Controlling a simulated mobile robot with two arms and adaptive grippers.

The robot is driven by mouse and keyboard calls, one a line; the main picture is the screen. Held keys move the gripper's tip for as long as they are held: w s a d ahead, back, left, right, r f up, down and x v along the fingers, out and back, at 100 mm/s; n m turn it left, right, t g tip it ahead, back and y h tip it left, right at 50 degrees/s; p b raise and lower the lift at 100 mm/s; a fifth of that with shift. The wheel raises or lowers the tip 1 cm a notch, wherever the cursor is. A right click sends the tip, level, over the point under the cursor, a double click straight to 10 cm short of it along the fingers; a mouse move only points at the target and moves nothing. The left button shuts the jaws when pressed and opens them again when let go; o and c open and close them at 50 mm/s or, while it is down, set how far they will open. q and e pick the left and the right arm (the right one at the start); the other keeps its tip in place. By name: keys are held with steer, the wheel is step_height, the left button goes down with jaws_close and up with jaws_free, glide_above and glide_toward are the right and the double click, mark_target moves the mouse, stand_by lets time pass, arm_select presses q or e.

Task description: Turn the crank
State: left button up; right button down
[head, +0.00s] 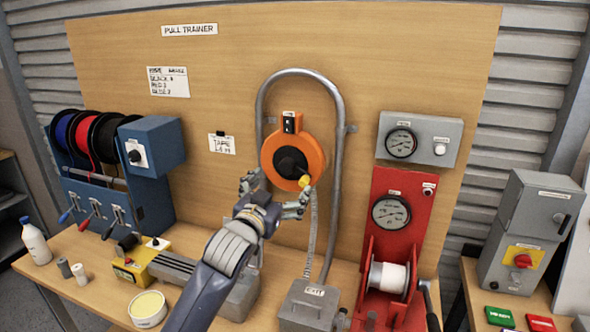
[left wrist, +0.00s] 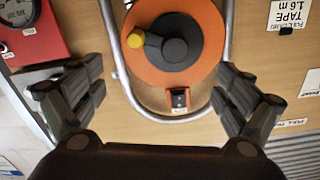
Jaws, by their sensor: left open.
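An orange round reel (head: 283,143) is on the wooden board, with a black crank (head: 290,162) at its middle and a yellow knob (head: 304,181) at the crank's end, low and to the right. In the left wrist view the picture is upside down; the orange reel (left wrist: 199,20), black crank (left wrist: 174,49) and yellow knob (left wrist: 136,39) show beyond the fingers. My left gripper (head: 278,192) is open just in front of the reel's lower part. Its spread fingers (left wrist: 158,78) hold nothing, and the knob is apart from them. My right gripper is not in view.
A bent grey tube (head: 341,120) arches around the reel, and a tape (head: 312,235) hangs below it. A grey box (head: 311,303), a spool rack (head: 90,200) and a yellow device (head: 135,265) stand on the bench.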

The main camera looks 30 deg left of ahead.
mark_target(296, 167)
arm_select(q)
steer(key=p+x, duration=0.2)
steer(key=x, duration=0.7)
steer(key=shift+s+p, duration=0.1)
steer(key=shift+p, duration=0.25)
steer(key=shift+x, duration=0.85)
steer(key=shift+f, duration=0.1)
steer(key=shift+c, duration=0.9)
steer(key=c, duration=1.3)
